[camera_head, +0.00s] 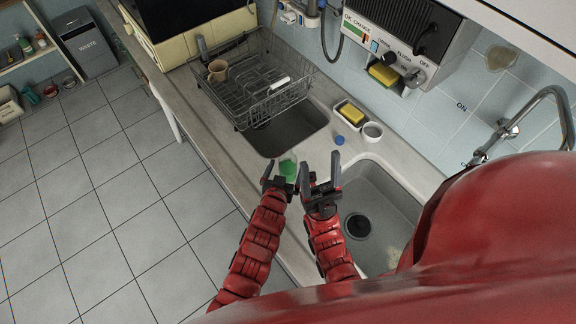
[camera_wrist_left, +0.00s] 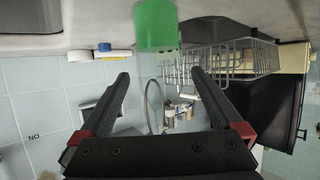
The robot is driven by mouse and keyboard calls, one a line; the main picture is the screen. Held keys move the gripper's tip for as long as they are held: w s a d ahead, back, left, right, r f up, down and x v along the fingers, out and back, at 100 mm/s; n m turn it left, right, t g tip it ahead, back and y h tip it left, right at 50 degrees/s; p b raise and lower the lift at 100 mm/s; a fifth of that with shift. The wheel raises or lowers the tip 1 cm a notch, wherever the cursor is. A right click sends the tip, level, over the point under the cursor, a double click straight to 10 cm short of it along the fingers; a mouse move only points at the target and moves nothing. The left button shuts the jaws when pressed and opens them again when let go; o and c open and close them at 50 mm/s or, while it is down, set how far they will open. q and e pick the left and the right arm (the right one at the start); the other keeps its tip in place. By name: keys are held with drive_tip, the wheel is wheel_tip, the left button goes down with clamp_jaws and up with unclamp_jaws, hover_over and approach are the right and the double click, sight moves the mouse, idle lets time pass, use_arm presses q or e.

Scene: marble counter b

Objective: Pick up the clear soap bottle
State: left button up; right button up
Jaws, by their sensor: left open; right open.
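Small bottles (camera_head: 40,39) stand on a shelf at the far left of the head view, too small to tell apart. My left gripper (camera_head: 283,177) is at the counter's front edge, beside a green cup-like object (camera_head: 288,168). My right gripper (camera_head: 323,175) is open over the strip between the two sinks, and looks empty.
A wire dish rack (camera_head: 262,80) with a brown mug (camera_head: 218,70) stands behind the left sink. A tap (camera_head: 525,105) arches over the right.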

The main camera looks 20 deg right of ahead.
use_arm(q)
drive_tip(key=shift+w+d+f, duration=0.15)
drive_tip(key=shift+w+d, duration=0.15)
drive_tip(key=shift+w, duration=0.2)
drive_tip(key=b+x, duration=0.1)
drive_tip(key=x, duration=0.1)
drive_tip(key=f+x, duration=0.1)
drive_tip(key=x, duration=0.1)
drive_tip(key=shift+w+b, duration=0.1)
drive_tip(key=shift+b, duration=0.3)
drive_tip(key=shift+w+d, duration=0.25)
drive_tip(key=shift+w, duration=0.1)
drive_tip(key=shift+s, duration=0.1)
drive_tip(key=c, duration=1.5)
